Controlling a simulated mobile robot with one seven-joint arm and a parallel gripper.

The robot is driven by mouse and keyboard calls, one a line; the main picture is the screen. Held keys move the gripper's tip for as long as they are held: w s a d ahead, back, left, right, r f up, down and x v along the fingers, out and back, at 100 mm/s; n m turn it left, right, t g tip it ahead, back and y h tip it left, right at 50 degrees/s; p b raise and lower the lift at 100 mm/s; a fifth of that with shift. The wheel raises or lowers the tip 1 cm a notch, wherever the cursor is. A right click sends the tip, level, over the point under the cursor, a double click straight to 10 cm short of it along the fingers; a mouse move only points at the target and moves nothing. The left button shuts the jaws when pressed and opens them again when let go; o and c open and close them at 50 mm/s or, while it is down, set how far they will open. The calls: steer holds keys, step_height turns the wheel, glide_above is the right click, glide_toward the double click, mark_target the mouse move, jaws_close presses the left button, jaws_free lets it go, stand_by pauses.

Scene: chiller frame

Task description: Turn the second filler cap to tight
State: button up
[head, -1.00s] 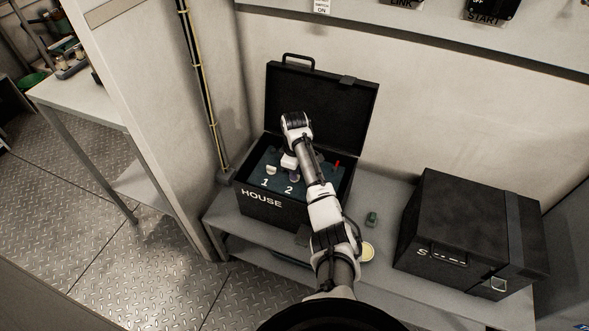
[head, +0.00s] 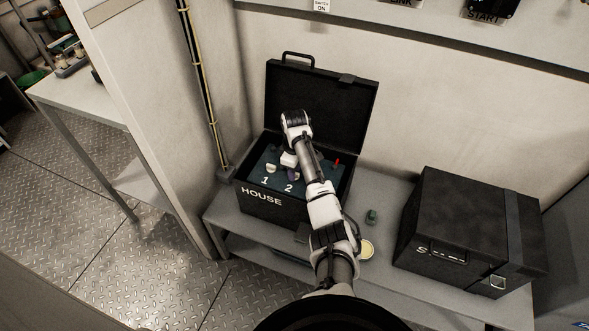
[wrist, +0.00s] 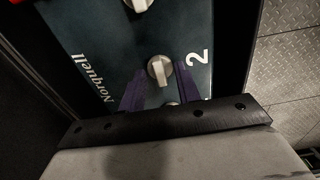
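The second filler cap (wrist: 158,71) is a round pale cap with a raised grip bar, set in the dark blue panel (wrist: 105,35) beside a white "2". My gripper has two purple fingers (wrist: 161,80) in the wrist view. They are apart, their tips on either side of the cap, with panel visible between cap and fingers. I cannot tell how tight the cap is. In the head view my gripper (head: 292,173) points down into the open HOUSE case (head: 270,209), and it hides most of the second cap. The first cap (head: 271,168) stands to its left by the "1".
Another pale cap (wrist: 138,4) is at the top of the wrist view. A red lever (head: 337,162) stands at the panel's right. The case's raised lid (head: 345,115) is behind my arm. A closed black case (head: 470,225) and a small green object (head: 372,216) are on the bench.

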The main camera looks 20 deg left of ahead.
step_height(320, 180, up, 14)
stand_by(0.5)
steer(key=shift+f, duration=0.1)
